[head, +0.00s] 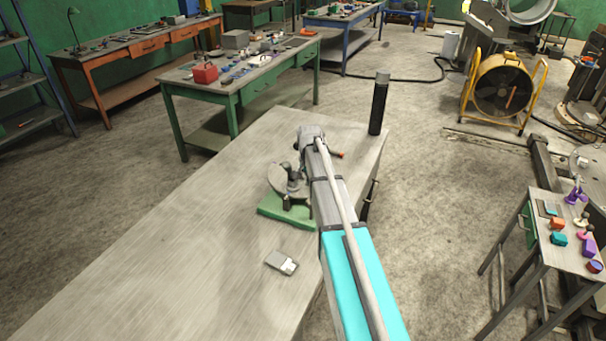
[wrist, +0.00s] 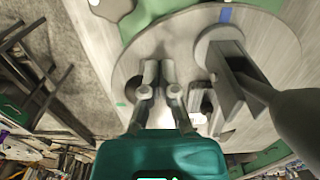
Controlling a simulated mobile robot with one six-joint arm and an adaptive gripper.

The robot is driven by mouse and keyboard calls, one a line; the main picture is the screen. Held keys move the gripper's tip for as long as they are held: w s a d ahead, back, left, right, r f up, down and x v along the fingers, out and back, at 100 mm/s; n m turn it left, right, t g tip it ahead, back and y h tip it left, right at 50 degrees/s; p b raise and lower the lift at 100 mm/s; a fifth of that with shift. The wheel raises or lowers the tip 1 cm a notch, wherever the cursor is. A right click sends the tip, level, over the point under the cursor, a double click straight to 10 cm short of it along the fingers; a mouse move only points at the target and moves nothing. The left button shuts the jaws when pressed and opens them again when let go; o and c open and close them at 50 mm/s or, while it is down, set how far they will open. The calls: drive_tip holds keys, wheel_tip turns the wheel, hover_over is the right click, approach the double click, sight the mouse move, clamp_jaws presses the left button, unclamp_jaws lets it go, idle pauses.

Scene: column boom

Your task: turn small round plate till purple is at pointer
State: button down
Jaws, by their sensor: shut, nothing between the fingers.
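The small round plate (head: 277,180) is grey and sits on a green base (head: 282,212) on the long grey table. In the wrist view the plate (wrist: 131,62) fills much of the picture, with a blue mark (wrist: 226,15) at its top edge and a small green mark (wrist: 122,104) at its lower left. A raised grey bar (wrist: 229,80) stands on its hub. My gripper (wrist: 159,68) is shut and empty, its fingertips over the plate, left of the hub; contact cannot be told. I cannot make out a purple mark or the pointer. My arm hides the plate's right side in the head view.
A black cylinder (head: 379,103) stands at the table's far right corner. A small grey card-like object (head: 281,262) lies in front of the green base. The table's left part is clear. A side table (head: 547,262) with several coloured objects stands at the right.

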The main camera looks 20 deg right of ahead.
drive_tip(key=shift+d+f, duration=0.1)
drive_tip(key=shift+d, duration=0.1)
idle(0.5)
drive_tip(key=shift+s+d, duration=0.15)
drive_tip(key=shift+d, duration=0.55)
drive_tip(key=shift+d, duration=0.1)
drive_tip(key=shift+d, duration=0.8)
drive_tip(key=shift+d, duration=0.15)
idle(0.3)
drive_tip(key=shift+d, duration=0.75)
drive_tip(key=shift+d, duration=0.2)
drive_tip(key=shift+w+d, duration=0.25)
drive_tip(key=shift+d, duration=0.35)
